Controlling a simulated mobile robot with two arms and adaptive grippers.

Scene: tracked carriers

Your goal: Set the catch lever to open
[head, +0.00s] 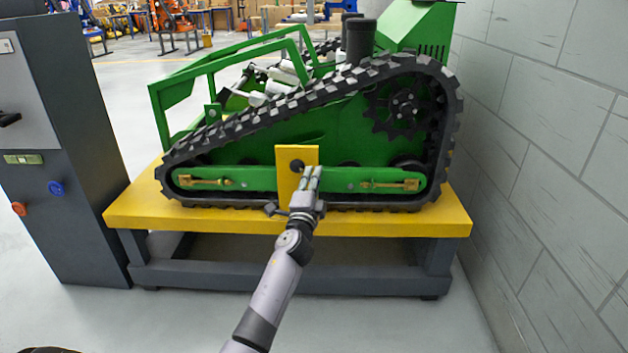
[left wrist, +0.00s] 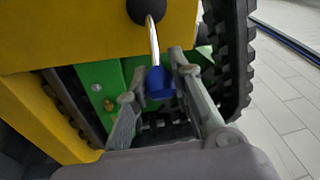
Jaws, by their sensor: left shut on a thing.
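The catch lever is a thin metal rod (left wrist: 153,40) on a black round pivot (left wrist: 146,9), ending in a blue knob (left wrist: 159,83). The pivot also shows in the head view (head: 297,165) on a yellow plate (head: 298,151) at the carrier's side. My left gripper (head: 312,173) is at the plate's lower right. In the left wrist view its fingers (left wrist: 156,86) are on both sides of the blue knob, shut on it. The rod and knob are hidden by the gripper in the head view. My right gripper is out of view.
The green tracked carrier (head: 230,150) stands on a yellow-topped bench (head: 140,206). A dark cabinet (head: 70,130) with a red and a blue button stands at the left. A grey block wall (head: 560,130) closes the right side. The floor in front of the bench is clear.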

